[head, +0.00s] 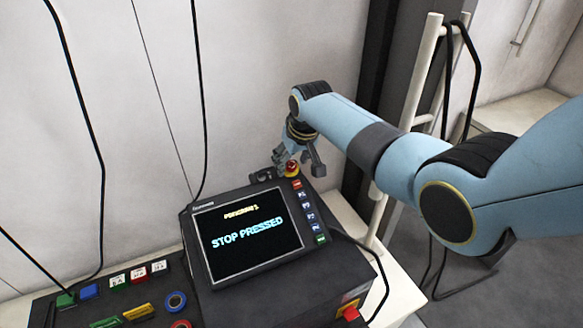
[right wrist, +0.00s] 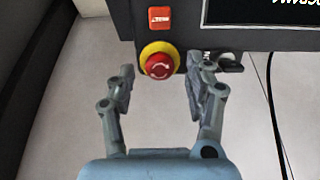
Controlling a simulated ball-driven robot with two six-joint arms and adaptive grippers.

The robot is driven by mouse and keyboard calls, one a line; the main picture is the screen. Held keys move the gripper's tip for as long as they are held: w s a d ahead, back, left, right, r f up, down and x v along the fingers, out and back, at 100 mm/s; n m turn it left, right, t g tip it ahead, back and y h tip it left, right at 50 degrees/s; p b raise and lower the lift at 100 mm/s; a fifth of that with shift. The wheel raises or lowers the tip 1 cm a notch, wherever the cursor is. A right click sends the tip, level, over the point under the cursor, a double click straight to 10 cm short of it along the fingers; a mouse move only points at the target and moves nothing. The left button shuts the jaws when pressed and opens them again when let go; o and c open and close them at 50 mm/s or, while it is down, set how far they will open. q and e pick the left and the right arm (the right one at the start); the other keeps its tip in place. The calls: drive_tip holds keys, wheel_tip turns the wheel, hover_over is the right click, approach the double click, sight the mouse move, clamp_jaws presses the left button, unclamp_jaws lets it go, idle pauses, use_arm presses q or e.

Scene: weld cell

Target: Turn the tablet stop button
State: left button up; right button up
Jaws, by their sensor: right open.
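The tablet (head: 249,232) stands on the dark console, its screen reading "STOP PRESSED". Its stop button (right wrist: 160,67) is a red mushroom knob with white arrows on a yellow collar, at the tablet's edge; it also shows in the head view (head: 291,167). My right gripper (right wrist: 160,82) is open, with one finger on each side of the button. Gaps show between the fingers and the red knob in the right wrist view, and I see no contact. In the head view the right gripper (head: 300,165) is at the tablet's upper right corner. My left gripper is not in view.
Colored buttons (head: 138,272) and a blue ring button (head: 175,301) sit on the console at left. A red-and-yellow switch (head: 349,310) is at its front right. A pale post (head: 412,85) with black cable stands behind my right arm. Cables hang along the wall.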

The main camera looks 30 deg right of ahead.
drive_tip(key=shift+w+f, duration=0.2)
drive_tip(key=shift+f, duration=0.3)
clamp_jaws()
